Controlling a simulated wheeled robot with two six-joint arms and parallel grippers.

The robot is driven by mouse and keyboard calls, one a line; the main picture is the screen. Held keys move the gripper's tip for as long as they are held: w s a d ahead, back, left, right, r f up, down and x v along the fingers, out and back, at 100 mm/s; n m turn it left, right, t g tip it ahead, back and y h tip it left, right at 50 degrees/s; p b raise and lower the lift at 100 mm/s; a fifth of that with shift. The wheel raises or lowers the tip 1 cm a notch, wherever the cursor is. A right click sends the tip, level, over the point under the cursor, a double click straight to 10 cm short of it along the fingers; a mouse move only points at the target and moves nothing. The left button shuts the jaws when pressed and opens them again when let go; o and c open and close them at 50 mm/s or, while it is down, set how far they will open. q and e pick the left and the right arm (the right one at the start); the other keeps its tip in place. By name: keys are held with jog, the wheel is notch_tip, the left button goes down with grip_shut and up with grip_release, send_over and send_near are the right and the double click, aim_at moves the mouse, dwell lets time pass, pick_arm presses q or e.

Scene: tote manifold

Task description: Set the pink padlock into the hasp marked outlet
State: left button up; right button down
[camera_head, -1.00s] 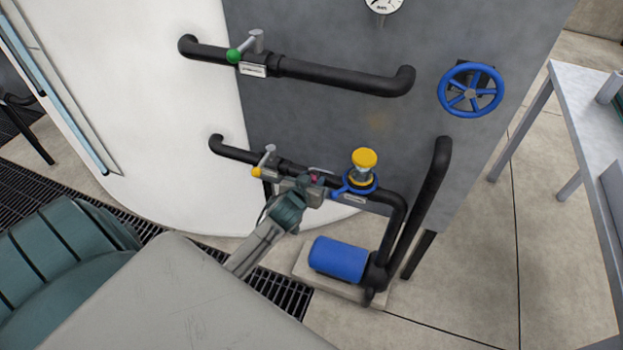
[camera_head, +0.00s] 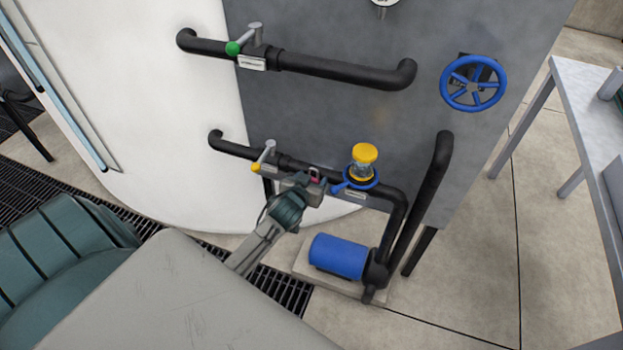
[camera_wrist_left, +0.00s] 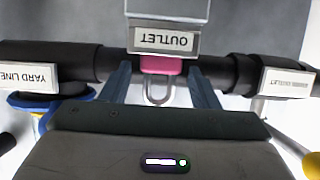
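The pink padlock (camera_wrist_left: 161,66) shows in the left wrist view just below the plate marked OUTLET (camera_wrist_left: 163,40), with its grey shackle (camera_wrist_left: 158,97) toward my gripper. My left gripper (camera_wrist_left: 160,84) is open, with one finger on each side of the padlock and a visible gap to both sides. It also shows at the lower pipe in the head view (camera_head: 308,181). The hasp is not clear, and I cannot tell whether the shackle passes through it. My right gripper is not in view.
The lower pipe (camera_head: 237,152) carries a yellow-tipped lever valve (camera_head: 264,159) and a yellow-capped fitting with a blue ring (camera_head: 363,164). A blue pump (camera_head: 338,256) stands below. A blue handwheel (camera_head: 473,83) is at upper right. YARD LINE plate (camera_wrist_left: 29,77) is beside the left finger.

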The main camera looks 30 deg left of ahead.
pick_arm(q)
jog(key=shift+o, duration=0.4)
jog(key=shift+s, duration=0.1)
jog(key=shift+s+d+r, duration=0.1)
jog(key=shift+s, duration=0.15)
jog(key=v, duration=1)
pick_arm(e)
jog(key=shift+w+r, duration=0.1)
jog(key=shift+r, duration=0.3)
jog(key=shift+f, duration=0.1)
